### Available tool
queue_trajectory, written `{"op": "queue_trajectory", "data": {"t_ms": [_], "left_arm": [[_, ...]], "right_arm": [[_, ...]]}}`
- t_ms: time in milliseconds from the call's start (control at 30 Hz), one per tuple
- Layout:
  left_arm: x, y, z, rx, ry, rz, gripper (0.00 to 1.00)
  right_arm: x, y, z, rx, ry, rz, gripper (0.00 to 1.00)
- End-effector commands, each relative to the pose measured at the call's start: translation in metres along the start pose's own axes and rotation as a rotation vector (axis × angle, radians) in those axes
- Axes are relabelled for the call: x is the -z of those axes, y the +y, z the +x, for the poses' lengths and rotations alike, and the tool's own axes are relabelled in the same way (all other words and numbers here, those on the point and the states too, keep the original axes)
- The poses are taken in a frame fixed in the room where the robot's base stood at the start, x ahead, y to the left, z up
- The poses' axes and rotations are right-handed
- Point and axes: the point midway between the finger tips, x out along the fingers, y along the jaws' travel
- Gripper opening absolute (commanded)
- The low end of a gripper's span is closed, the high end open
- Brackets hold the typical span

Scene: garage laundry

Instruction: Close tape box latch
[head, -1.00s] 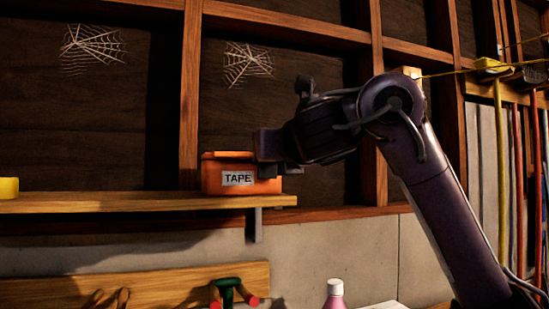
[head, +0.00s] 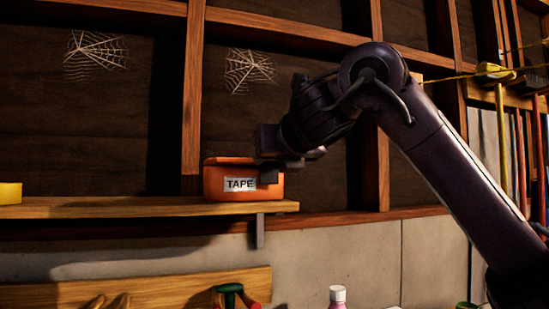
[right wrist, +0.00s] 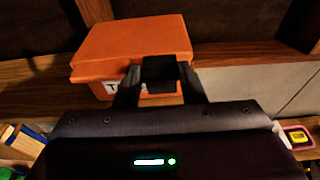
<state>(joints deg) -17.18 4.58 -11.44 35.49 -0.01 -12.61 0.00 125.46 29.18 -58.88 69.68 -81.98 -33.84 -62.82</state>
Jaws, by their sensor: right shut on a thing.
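The orange tape box (head: 217,188) with a "TAPE" label sits on the wooden shelf (head: 110,208), near its right end. Its lid lies down over the body, and in the right wrist view the lid (right wrist: 130,42) fills the upper middle. My right gripper (head: 269,172) is at the box's front right, beside the label. My left gripper is not in view.
A bracket (head: 259,230) hangs under the shelf's right end. Below are a pegboard rail (head: 150,292) with tools and a pink bottle (head: 337,297). Wooden wall posts stand behind.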

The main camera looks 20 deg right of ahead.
Motion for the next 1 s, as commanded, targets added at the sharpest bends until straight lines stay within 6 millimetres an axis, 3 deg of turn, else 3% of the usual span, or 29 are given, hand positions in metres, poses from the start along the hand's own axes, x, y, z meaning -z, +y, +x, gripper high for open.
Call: {"op": "queue_trajectory", "data": {"t_ms": [33, 67, 200, 1000], "left_arm": [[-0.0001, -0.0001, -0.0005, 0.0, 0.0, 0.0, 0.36], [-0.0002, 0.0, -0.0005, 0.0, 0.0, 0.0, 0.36], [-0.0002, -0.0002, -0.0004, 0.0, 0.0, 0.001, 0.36], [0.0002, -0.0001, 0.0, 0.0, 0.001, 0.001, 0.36]], "right_arm": [[-0.0036, -0.0004, -0.0017, 0.0, -0.009, 0.005, 0.14], [-0.0036, -0.0004, -0.0017, 0.0, -0.009, 0.005, 0.39], [-0.0028, -0.0002, -0.0013, 0.0, -0.007, 0.003, 0.57], [-0.0018, 0.0022, -0.0034, -0.009, 0.0, -0.004, 0.58]]}}
